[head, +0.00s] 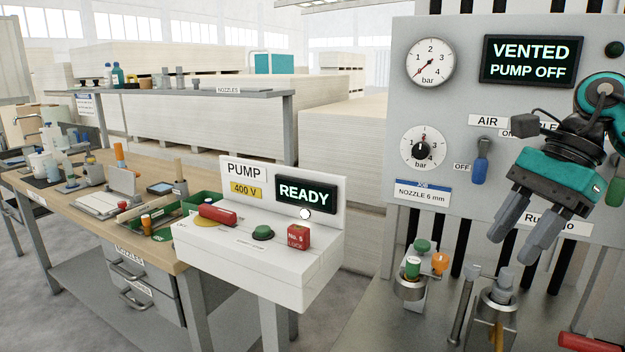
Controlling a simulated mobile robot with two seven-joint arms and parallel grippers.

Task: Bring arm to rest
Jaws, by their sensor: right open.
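My right gripper (527,236) hangs at the right in front of the grey control panel (450,235). Its two grey fingers are apart, point down and left, and hold nothing. It is teal and its arm comes in from the right edge. My left gripper is not in view. The panel display (530,61) reads "VENTED PUMP OFF". The upper gauge (429,62) has its needle near the low end. The blue air lever (481,160) stands just left of the gripper.
The white pump box (255,262) shows "READY" and carries a red handle (217,215), a green button (262,233) and a red lock (299,237). Metal holders (410,288) with tools stand below the gripper. A cluttered wooden bench (130,236) is at left.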

